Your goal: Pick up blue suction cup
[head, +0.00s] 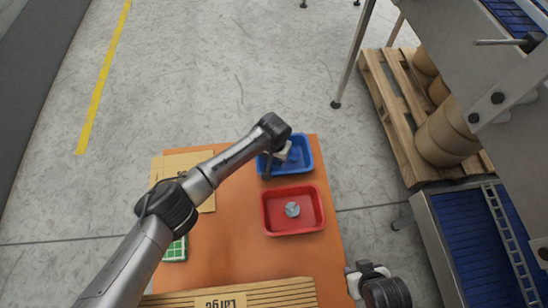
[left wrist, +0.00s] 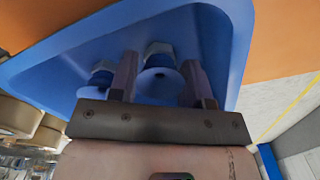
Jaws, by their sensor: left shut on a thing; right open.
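The blue tray (head: 307,158) stands at the far right corner of the orange table. My left gripper (head: 280,155) reaches down into it, partly hidden by my arm. In the left wrist view, a blue suction cup (left wrist: 160,62) with a metal fitting sits between the two fingers, and the gripper is shut on it. A second blue suction cup (left wrist: 100,80) is beside the left finger inside the tray. My right gripper (head: 355,272) is open and empty, beyond the table's right edge.
A red tray (head: 268,222) holding a grey round part (head: 292,209) stands nearer than the blue tray. Cardboard (head: 175,163), a green-and-white item (head: 176,250) and a stack marked "Large" (head: 270,295) lie on the orange table (head: 225,255). A blue conveyor (head: 470,245) stands at right.

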